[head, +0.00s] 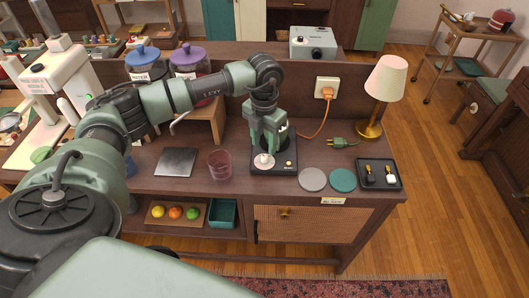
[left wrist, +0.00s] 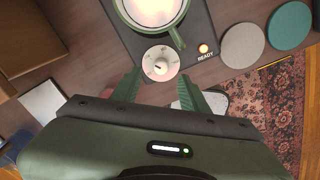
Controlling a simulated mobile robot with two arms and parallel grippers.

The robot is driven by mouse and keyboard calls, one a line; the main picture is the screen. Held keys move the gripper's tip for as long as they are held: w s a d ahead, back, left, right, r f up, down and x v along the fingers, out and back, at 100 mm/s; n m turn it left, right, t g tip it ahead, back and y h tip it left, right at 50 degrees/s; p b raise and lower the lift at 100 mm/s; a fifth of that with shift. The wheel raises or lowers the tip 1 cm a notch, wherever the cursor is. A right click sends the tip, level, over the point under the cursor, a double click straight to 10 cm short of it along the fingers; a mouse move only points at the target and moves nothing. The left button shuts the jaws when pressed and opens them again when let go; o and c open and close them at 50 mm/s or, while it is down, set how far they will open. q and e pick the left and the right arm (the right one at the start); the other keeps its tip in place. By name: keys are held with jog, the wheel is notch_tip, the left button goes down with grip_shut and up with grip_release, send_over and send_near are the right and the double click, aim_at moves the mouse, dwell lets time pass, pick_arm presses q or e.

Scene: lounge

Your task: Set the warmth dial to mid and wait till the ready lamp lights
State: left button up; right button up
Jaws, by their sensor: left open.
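The warmer (head: 285,170) is a dark plate on the counter. Its white warmth dial (head: 264,160) sits at the front and also shows in the left wrist view (left wrist: 160,62), with a small dark mark; I cannot read its setting. The lamp marked READY (left wrist: 203,48) glows warm yellow-orange beside the dial. A green mug (left wrist: 178,36) with a pale inside stands on the warmer behind the dial; my gripper mostly hides it in the head view. My left gripper (head: 267,146) points down above the dial; its open fingers (left wrist: 158,84) are apart, just short of the dial.
An empty pinkish glass (head: 219,165) stands left of the warmer. Grey (head: 312,179) and teal (head: 342,180) coasters and a black tray (head: 399,184) lie right. An orange cord runs to the wall socket (head: 327,88); a loose green plug (head: 340,142) lies near the lamp (head: 385,80).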

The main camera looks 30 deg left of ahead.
aim_at(264, 156)
pick_arm(q)
jog(key=shift+f+p, duration=0.55)
jog(key=shift+f, duration=2.15)
grip_shut()
